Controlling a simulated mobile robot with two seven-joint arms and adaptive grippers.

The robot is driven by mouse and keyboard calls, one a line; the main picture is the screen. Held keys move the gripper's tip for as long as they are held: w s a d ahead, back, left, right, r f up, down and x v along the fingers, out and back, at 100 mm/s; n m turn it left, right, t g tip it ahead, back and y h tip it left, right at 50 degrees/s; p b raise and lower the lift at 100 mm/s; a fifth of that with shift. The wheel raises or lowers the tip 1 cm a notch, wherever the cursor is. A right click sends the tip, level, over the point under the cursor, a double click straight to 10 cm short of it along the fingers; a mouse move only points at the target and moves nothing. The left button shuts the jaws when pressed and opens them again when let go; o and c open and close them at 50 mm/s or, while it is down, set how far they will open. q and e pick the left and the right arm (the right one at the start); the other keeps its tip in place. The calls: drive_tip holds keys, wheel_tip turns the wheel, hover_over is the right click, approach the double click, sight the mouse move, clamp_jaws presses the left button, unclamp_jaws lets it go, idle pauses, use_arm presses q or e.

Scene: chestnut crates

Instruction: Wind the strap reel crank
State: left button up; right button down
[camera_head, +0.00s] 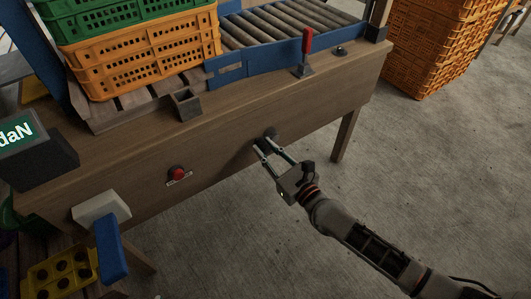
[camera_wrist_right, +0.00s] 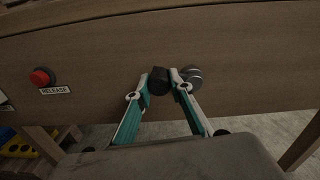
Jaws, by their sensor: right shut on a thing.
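The strap reel crank is on the front panel of the wooden bench. Its dark knob (camera_wrist_right: 158,81) sits between the fingertips of my right gripper (camera_wrist_right: 160,78) in the right wrist view. A round grey hub (camera_wrist_right: 193,76) shows just right of the knob, partly behind a finger. In the head view my right gripper (camera_head: 262,147) reaches the dark crank (camera_head: 266,135) from the lower right, shut on its knob. My left gripper is not in view.
A red release button (camera_head: 177,173) is on the panel left of the crank. Crates (camera_head: 150,50), a roller conveyor (camera_head: 280,30) and a red-handled lever (camera_head: 306,50) are on the bench (camera_head: 220,130). Orange crates (camera_head: 430,45) stand on the floor behind. Floor at the right is clear.

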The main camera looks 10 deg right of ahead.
sight(274, 139)
drive_tip(key=m, duration=0.1)
drive_tip(key=r+m, duration=0.1)
drive_tip(key=m, duration=0.1)
drive_tip(key=shift+d+r+m, duration=0.3)
drive_tip(key=shift+w+d+r+m, duration=0.2)
drive_tip(key=shift+d+r+m, duration=0.15)
drive_tip(key=shift+m, duration=0.6)
drive_tip(key=shift+w+d+r+m, duration=0.15)
drive_tip(key=shift+d+r+m, duration=0.2)
drive_tip(key=shift+m, duration=0.6)
drive_tip(key=c, duration=1.8)
unclamp_jaws()
drive_tip(key=shift+d, duration=0.1)
drive_tip(key=v, duration=1.2)
